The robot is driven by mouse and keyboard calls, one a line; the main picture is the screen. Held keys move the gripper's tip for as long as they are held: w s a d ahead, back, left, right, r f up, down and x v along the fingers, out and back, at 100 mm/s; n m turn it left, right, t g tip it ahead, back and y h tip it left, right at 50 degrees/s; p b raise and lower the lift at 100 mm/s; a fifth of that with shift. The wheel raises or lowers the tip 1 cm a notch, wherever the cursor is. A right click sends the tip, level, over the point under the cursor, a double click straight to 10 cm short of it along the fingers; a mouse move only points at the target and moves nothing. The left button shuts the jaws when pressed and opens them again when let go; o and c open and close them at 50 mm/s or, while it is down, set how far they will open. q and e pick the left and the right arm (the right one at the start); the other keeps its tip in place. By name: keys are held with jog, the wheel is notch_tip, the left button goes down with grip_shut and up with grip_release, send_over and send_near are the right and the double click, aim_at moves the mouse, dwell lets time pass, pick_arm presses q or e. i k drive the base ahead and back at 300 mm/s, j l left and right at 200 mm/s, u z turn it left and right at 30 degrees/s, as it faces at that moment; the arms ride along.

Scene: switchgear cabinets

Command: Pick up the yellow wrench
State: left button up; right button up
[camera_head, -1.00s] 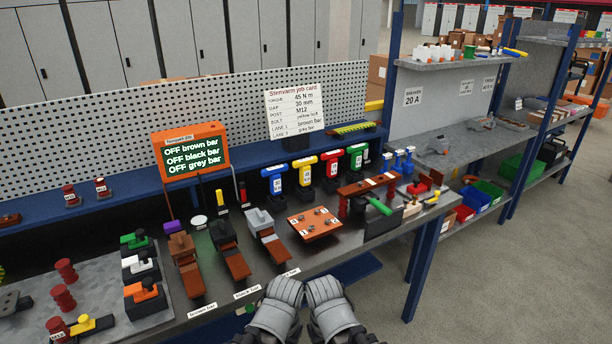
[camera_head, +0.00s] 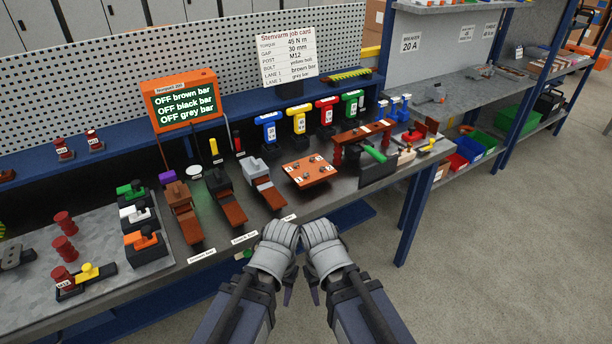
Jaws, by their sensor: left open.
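A yellow T-shaped tool (camera_head: 300,118), which looks like the yellow wrench, stands upright in a dark holder at the back of the bench. It is in a row between a blue one (camera_head: 268,127) and a red one (camera_head: 326,112), with a green one (camera_head: 352,102) at the right end. My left gripper (camera_head: 280,235) is open at the front edge of the bench, below and well apart from the yellow tool. My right gripper (camera_head: 321,235) is close beside it, also apart from the tools; its jaws cannot be made out.
An orange plate with bolts (camera_head: 309,170) and a brown bridge-like stand (camera_head: 363,133) lie between my grippers and the tool row. Brown, black and grey bar units stand to the left. A lit screen (camera_head: 182,103) and a job card (camera_head: 287,56) stand behind.

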aim_at(297, 112)
jog(key=u, duration=0.45)
jog(key=i+l+u, duration=0.1)
jog(key=l+u, duration=0.7)
jog(key=l, duration=0.15)
jog(key=l+u, duration=0.1)
jog(key=l, duration=0.6)
jog(key=k+l+u, duration=0.1)
jog(key=l, duration=0.55)
jog(key=k+l+u, duration=0.1)
jog(key=l, duration=0.6)
